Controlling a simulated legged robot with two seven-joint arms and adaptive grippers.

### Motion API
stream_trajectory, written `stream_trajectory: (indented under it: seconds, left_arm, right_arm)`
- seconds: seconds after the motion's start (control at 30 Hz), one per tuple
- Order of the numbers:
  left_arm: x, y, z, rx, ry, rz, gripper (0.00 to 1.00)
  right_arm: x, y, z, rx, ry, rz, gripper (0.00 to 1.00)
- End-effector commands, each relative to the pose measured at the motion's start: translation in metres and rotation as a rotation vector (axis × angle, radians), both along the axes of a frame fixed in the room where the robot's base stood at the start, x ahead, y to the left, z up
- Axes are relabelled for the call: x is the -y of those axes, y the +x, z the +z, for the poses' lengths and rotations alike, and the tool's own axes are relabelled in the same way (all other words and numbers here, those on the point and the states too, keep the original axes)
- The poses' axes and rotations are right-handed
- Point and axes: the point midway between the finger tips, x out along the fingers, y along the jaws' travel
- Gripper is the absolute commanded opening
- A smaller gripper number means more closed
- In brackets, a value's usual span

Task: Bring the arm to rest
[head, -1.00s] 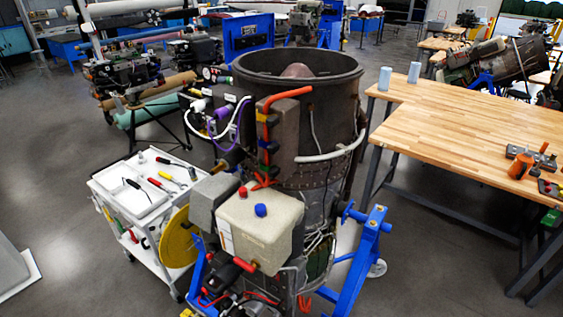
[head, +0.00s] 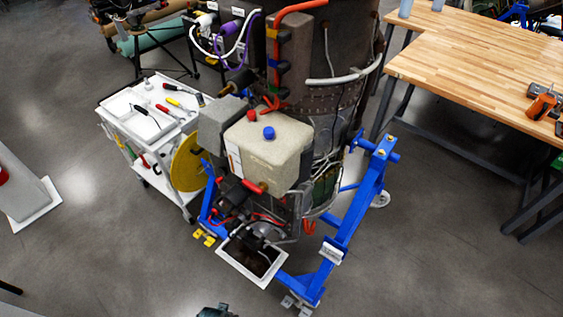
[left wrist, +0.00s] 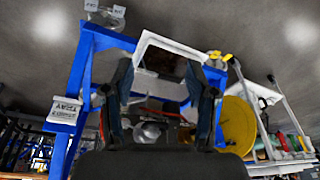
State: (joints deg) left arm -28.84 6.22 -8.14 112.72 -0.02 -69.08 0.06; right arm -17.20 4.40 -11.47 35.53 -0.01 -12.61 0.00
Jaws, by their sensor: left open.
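My left gripper (left wrist: 160,85) shows in the left wrist view with its two dark fingers spread apart. Nothing is between the fingertips. The blue stand and the white-rimmed tray appear beyond them. In the head view a small dark part of what looks like my left gripper (head: 215,311) shows at the bottom edge, in front of the turbine stand and apart from it. The rest of the left arm is outside the head view. My right gripper is in neither view.
A turbine engine (head: 330,90) stands upright in a blue stand (head: 345,230). A white-rimmed tray (head: 240,277) with dark contents lies at its base. A white tool cart (head: 165,165) is at left, a wooden table (head: 470,60) at right. The floor (head: 110,260) at front left is mostly clear.

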Motion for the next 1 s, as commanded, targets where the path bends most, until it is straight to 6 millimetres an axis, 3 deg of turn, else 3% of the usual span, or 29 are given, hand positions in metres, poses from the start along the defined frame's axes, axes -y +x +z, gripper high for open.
stream_trajectory:
  seconds: [0.03, 0.17, 0.3, 0.4, 0.5, 0.6, 0.7, 1.0]
  left_arm:
    - [0.0, -0.005, -0.029, -0.017, 0.002, -0.002, 0.57]
    - [-0.003, -0.026, -0.111, -0.05, 0.005, -0.008, 0.57]
    - [-0.009, -0.073, -0.2, -0.09, 0.009, -0.017, 0.57]
    - [-0.016, -0.114, -0.248, -0.116, 0.013, -0.023, 0.57]
    - [-0.024, -0.153, -0.28, -0.135, 0.016, -0.028, 0.57]
    - [-0.029, -0.183, -0.298, -0.15, 0.019, -0.032, 0.57]
    - [-0.033, -0.2, -0.305, -0.157, 0.02, -0.035, 0.57]
    - [-0.035, -0.208, -0.307, -0.159, 0.021, -0.036, 0.57]
  right_arm:
    - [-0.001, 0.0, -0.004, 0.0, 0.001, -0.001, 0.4]
    - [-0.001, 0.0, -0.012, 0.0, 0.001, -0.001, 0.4]
    - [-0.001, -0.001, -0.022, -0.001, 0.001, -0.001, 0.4]
    - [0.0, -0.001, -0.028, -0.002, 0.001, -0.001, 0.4]
    - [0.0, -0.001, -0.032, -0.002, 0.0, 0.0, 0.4]
    - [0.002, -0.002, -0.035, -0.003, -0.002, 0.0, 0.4]
    - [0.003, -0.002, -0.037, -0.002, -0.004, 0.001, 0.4]
    - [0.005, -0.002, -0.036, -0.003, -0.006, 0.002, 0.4]
